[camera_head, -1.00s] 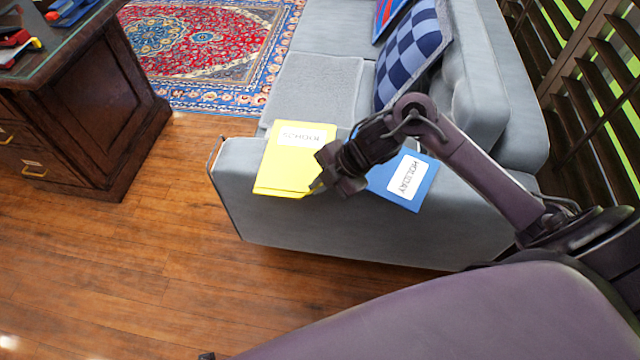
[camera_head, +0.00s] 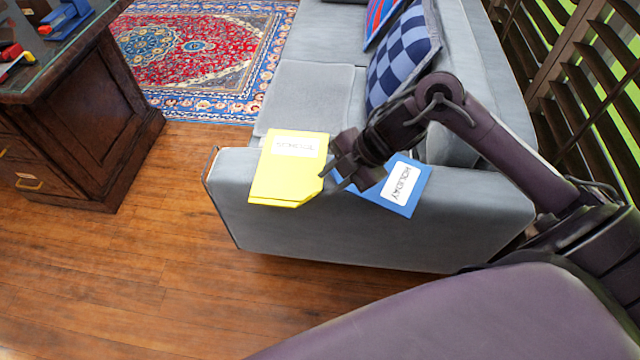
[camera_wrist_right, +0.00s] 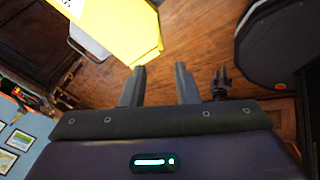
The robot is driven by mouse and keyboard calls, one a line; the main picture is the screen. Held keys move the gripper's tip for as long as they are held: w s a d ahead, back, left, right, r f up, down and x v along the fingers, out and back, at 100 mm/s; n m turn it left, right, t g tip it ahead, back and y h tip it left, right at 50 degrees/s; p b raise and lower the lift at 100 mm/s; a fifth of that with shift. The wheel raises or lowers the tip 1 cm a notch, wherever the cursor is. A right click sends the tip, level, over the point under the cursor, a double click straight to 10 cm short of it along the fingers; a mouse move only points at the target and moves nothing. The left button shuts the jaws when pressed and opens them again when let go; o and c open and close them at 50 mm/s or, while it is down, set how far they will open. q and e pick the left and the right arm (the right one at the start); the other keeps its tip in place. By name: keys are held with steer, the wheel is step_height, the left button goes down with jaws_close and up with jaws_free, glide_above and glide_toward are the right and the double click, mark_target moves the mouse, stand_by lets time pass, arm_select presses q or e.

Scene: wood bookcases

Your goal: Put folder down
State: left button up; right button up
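The yellow folder (camera_head: 285,172) with a white label lies flat on the near arm of the grey sofa (camera_head: 350,235). The blue folder (camera_head: 388,195), labelled HOLIDAY, lies to its right, partly hidden by my right gripper (camera_head: 334,172). The right gripper is beside the yellow folder's right edge. In the right wrist view its fingers (camera_wrist_right: 160,85) stand apart with only floor between them, and the yellow folder (camera_wrist_right: 112,28) is just beyond the left fingertip. My left gripper is not in the head view; a small dark pronged part in the wrist view may be it.
A dark wooden desk (camera_head: 85,130) with a glass top stands at the left. A checkered cushion (camera_head: 402,55) rests on the sofa behind my right arm. Shutters (camera_head: 590,90) line the right side. The wood floor (camera_head: 180,270) in front of the sofa is clear.

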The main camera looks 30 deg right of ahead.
steer(key=shift+v, duration=2.2)
